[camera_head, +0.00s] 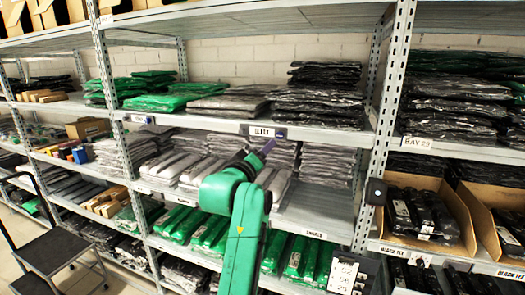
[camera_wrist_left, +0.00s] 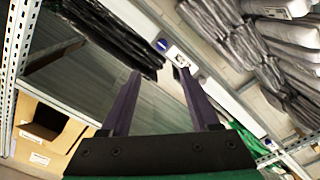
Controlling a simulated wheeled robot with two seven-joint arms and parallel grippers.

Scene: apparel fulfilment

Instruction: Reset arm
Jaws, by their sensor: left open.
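My left arm is green and rises from the bottom middle of the head view. Its gripper (camera_head: 262,152) is in front of the middle shelf, just below the shelf edge label (camera_head: 262,131). My own wrist hides most of the gripper there; a purple finger shows. In the left wrist view the two purple fingers of my left gripper (camera_wrist_left: 158,72) are apart, with nothing between them. A shelf label with a blue mark (camera_wrist_left: 172,50) lies beyond the fingertips. My right gripper is in neither view.
Metal shelves hold bagged garments: green ones (camera_head: 155,102), black ones (camera_head: 318,95) and grey ones (camera_head: 325,162). A perforated upright (camera_head: 384,120) stands right of the gripper. Open cardboard boxes (camera_head: 462,212) sit at right. A dark step stool (camera_head: 50,252) stands at lower left.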

